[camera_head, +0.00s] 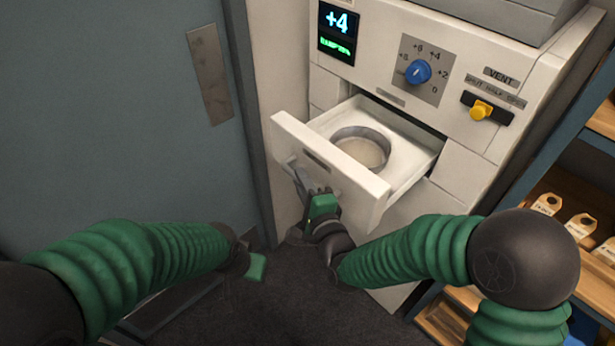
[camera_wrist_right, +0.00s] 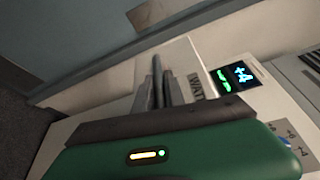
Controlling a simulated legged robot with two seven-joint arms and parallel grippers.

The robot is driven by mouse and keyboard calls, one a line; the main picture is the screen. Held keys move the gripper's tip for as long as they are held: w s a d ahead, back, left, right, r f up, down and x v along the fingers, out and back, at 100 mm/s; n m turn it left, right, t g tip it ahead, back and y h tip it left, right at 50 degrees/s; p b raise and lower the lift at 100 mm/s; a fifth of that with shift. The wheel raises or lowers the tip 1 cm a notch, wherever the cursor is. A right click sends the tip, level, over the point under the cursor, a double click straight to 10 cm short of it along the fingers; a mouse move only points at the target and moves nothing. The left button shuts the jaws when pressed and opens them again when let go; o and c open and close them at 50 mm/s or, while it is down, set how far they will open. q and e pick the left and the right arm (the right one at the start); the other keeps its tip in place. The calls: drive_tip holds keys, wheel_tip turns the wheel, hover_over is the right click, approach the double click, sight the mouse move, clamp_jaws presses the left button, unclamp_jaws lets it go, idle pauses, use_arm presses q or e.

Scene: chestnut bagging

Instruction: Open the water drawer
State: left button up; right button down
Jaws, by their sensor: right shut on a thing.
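The water drawer (camera_head: 335,178) is a white drawer pulled well out of the white machine in the head view. A round metal-rimmed basin (camera_head: 361,150) sits inside it. My right gripper (camera_head: 299,178) is at the drawer front's left part and is shut on the drawer handle, which the fingers mostly hide. In the right wrist view the fingers (camera_wrist_right: 158,88) close on a dark bar beside a label reading "WAT", partly hidden. My left gripper (camera_head: 257,267) hangs low at the left, away from the drawer; its fingers do not show clearly.
The machine's panel has a display reading +4 (camera_head: 338,28), a blue dial (camera_head: 418,72) and a yellow vent slider (camera_head: 481,109). A grey-blue door (camera_head: 110,110) stands at the left. Shelves with tagged items (camera_head: 548,203) are at the right. Dark floor lies below.

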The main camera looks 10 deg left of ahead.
drive_tip(key=shift+s+f, duration=0.25)
drive_tip(key=shift+f, duration=0.05)
drive_tip(key=c, duration=1.6)
unclamp_jaws()
drive_tip(key=shift+w, duration=0.1)
drive_tip(key=shift+o, duration=1)
drive_tip(key=shift+w+r, duration=0.1)
